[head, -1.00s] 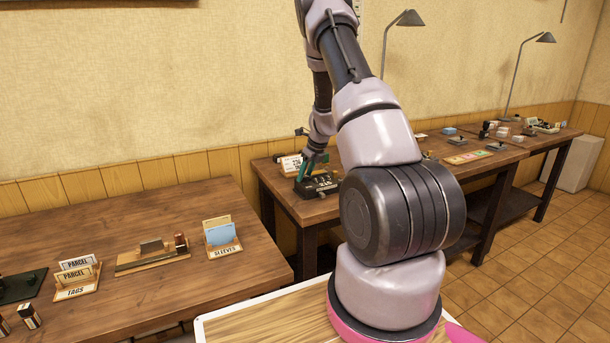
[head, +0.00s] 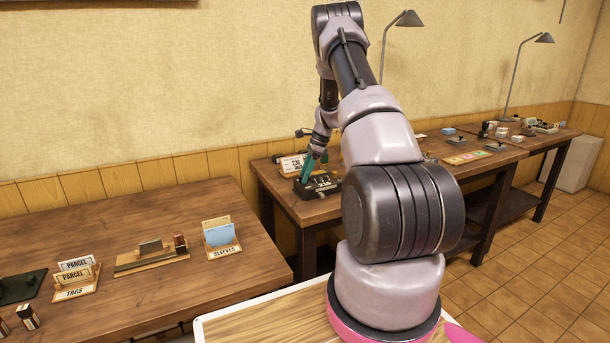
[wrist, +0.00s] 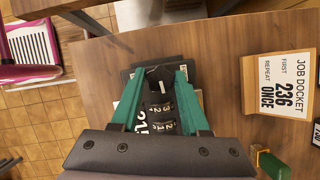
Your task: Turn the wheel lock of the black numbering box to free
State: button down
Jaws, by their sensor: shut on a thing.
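The black numbering box (head: 325,184) sits on the second wooden table in the head view. The wrist view shows its white-digit number wheels (wrist: 160,112) between my green fingers. My gripper (wrist: 162,74) reaches down over the box, its fingers on both sides of a dark part at the tips, which I take to be the wheel lock (wrist: 160,76). The gripper is shut on it. A small pale mark or pointer shows just below it. The fingers hide the sides of the box, and the lock's exact setting cannot be read. In the head view my gripper (head: 309,172) stands at the box's left end.
A job docket stand (wrist: 283,84) reading "236 ONCE" stands right of the box in the wrist view. A green-topped item (wrist: 268,162) is at lower right. The near table (head: 190,285) holds sleeves and tags racks. The tabletop left of the box is partly clear.

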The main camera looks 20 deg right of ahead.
jog(key=n+g, duration=0.1)
jog(key=n, duration=0.3)
jog(key=shift+w+d+n+g, duration=0.1)
jog(key=shift+n+g, duration=0.2)
jog(key=shift+g, duration=0.1)
jog(key=n+g, duration=0.1)
jog(key=n, duration=0.2)
jog(key=shift+w+n+h, duration=0.1)
jog(key=shift+n+h, duration=0.2)
jog(key=shift+n, duration=0.1)
jog(key=n+g, duration=0.1)
jog(key=n, duration=0.2)
jog(key=shift+n+h, duration=0.3)
jog(key=shift+h, duration=0.1)
jog(key=shift+w+a+n+g+h, duration=0.1)
jog(key=shift+n+g+h, duration=0.2)
jog(key=shift+n, duration=0.65)
jog(key=shift+a+n+g+h, duration=0.1)
jog(key=shift+n+g+h, duration=0.2)
jog(key=shift+n, duration=0.65)
jog(key=shift+c, duration=2)
grip_release()
